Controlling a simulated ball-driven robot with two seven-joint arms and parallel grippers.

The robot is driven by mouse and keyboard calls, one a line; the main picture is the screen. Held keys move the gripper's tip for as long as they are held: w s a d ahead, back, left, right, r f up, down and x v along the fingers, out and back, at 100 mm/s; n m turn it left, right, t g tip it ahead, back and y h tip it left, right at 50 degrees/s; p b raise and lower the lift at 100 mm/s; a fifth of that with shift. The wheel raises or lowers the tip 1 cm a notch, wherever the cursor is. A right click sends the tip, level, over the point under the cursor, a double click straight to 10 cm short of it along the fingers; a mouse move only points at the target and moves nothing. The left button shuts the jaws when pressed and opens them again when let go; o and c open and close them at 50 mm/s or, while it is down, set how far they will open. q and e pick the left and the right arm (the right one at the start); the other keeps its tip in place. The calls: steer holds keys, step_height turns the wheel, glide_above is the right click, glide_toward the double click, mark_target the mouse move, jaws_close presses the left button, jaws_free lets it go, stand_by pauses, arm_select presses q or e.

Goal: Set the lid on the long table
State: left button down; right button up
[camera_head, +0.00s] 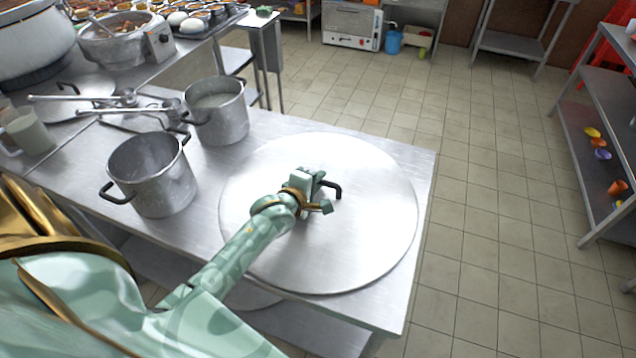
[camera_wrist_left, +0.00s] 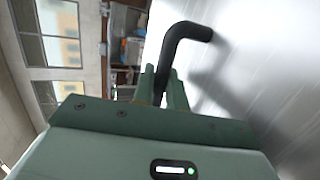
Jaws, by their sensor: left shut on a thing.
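The lid (camera_head: 345,240) is a large round brushed-metal disc with a black bent handle (camera_head: 333,187) near its middle. It lies over the right end of the long steel table (camera_head: 205,252), close to the table's right edge; I cannot tell if it touches the top. My left gripper (camera_head: 322,192) is over the lid's middle, shut on the handle. In the left wrist view the black handle (camera_wrist_left: 184,40) rises from between the fingers, with the lid's shiny surface (camera_wrist_left: 265,60) to the right. My right gripper is not in view.
Two steel pots, one empty-looking (camera_head: 152,178) and one with pale contents (camera_head: 217,110), stand left of the lid. A mug (camera_head: 30,134), steel ladles and larger pots are farther left. A steel shelf (camera_head: 590,150) stands at the right, across open tiled floor.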

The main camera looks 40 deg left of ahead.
arm_select(q)
steer(key=shift+r, duration=0.15)
steer(key=c, duration=1.8)
jaws_free()
steer(key=shift+f, duration=0.2)
steer(key=o, duration=0.4)
steer(key=p+v, duration=0.4)
steer(key=v, duration=0.7)
steer(key=shift+s+d+r, duration=0.1)
steer(key=shift+s+r, duration=0.1)
steer(key=shift+s, duration=0.3)
